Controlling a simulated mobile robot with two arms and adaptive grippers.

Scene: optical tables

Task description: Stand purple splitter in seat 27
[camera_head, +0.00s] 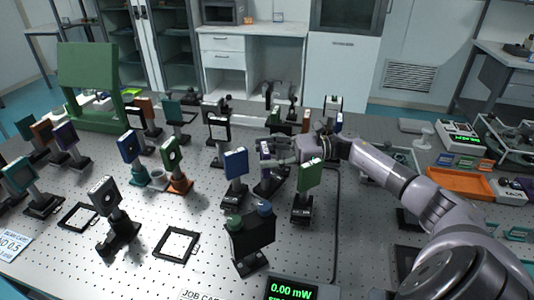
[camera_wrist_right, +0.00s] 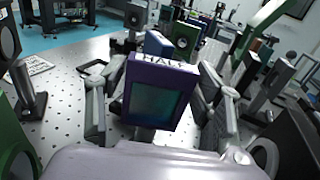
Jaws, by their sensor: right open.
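The purple splitter (camera_wrist_right: 158,95) stands upright between the two spread fingers of my right gripper (camera_wrist_right: 160,108) in the right wrist view, with a pale printed label along its top edge. Gaps show between it and the fingers. In the head view my right gripper (camera_head: 284,160) reaches in from the right at the splitter (camera_head: 266,182), partly covering it. Two flat black square frames (camera_head: 161,256) and (camera_head: 62,225) lie empty on the table. I cannot read a number 27 on either. My left gripper is not in view.
A blue-topped mount (camera_head: 235,164) stands just left of the splitter and a green one (camera_head: 309,176) just right. A wide black mount (camera_head: 250,238) stands in front. More optics crowd the left. An orange tray (camera_head: 459,184) lies at right.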

